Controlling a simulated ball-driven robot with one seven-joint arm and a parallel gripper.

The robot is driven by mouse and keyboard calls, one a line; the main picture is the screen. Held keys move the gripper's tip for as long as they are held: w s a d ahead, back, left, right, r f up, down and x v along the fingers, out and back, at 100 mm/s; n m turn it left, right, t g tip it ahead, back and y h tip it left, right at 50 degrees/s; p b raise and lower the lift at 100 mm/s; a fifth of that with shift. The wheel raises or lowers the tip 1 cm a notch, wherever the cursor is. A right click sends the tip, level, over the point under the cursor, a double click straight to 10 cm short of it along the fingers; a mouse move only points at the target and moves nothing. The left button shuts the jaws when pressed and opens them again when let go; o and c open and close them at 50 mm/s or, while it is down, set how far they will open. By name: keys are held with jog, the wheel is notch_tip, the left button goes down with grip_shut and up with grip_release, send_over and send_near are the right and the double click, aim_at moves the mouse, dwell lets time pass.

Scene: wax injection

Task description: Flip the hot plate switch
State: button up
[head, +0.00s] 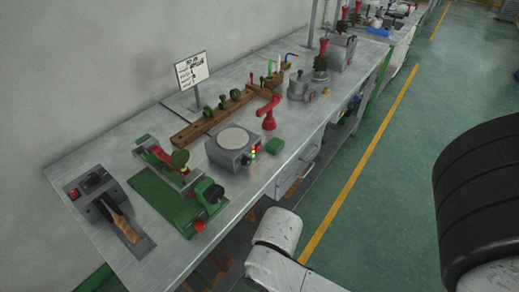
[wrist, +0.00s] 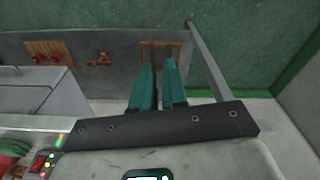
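The hot plate (head: 230,152) is a grey box with a round pale top, standing near the front edge of the bench in the head view. Small red, yellow and green lights (head: 253,152) sit on its front right corner; the switch itself is too small to make out. In the wrist view, a panel with red and green lights (wrist: 42,162) shows at the lower left and looks like the hot plate's. My gripper (wrist: 158,64) has two teal fingers with a narrow gap, empty. They are off to the side of that panel. The head view does not show the fingers.
A red stand (head: 268,112) is right behind the hot plate, and a green clamp device (head: 203,205) is in front of it to the left. The metal bench (head: 130,240) has a drawer below. The green floor (head: 370,200) beside it is open.

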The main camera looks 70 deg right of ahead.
grip_shut()
dwell(0.8)
